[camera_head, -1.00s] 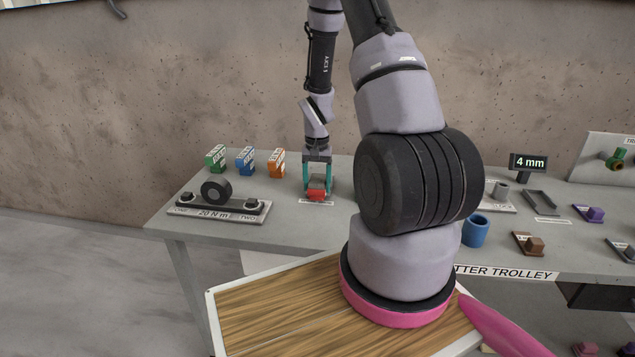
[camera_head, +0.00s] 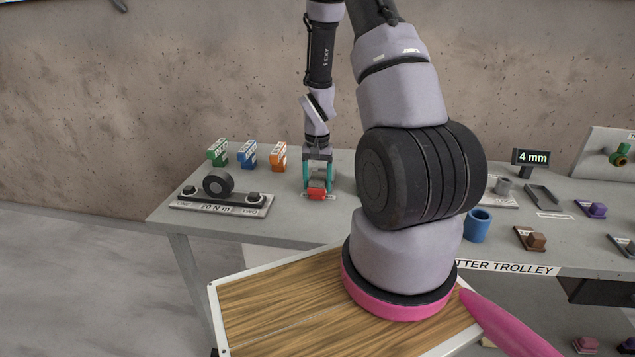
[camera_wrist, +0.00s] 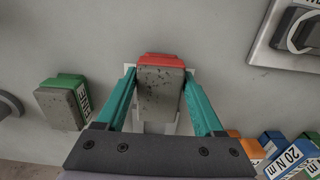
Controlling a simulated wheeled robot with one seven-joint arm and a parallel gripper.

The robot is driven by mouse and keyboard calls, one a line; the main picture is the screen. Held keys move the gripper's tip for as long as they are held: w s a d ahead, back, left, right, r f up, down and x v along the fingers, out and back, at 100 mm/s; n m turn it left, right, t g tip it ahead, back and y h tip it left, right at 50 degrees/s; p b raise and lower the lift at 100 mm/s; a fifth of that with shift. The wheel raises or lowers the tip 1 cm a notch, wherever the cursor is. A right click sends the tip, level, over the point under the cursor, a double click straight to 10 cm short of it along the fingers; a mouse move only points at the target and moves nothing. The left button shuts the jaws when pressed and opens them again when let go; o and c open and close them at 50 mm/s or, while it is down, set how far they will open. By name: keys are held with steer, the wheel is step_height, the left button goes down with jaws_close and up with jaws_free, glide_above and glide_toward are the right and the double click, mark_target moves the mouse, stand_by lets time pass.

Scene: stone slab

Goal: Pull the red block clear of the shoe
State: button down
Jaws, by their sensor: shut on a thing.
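The red block (camera_head: 317,194) is low between the teal fingers of my gripper (camera_head: 317,188) on the grey bench. In the wrist view a red part (camera_wrist: 160,60) shows at the far side of a grey speckled face (camera_wrist: 160,92), which lies between the fingers. My gripper (camera_wrist: 160,72) is shut on the red block, one finger along each side. I cannot make out a separate shoe; whether the grey part belongs to the block or to the shoe is unclear. A white label lies beneath, and the block's underside is hidden.
A plate with a black wheel (camera_head: 218,182) lies left of my gripper; green, blue and orange (camera_head: 278,156) markers stand behind it. In the wrist view a green-and-grey block (camera_wrist: 62,103) stands close on the left. A blue cup (camera_head: 477,228) is farther right. My arm hides the bench between.

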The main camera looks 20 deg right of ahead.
steer(key=shift+r, duration=0.1)
steer(key=shift+s+a+r, duration=0.45)
steer(key=shift+s+r, duration=0.2)
steer(key=shift+r, duration=0.05)
steer(key=shift+s+a+r, duration=0.4)
steer(key=shift+s+r, duration=0.2)
steer(key=shift+r, duration=0.1)
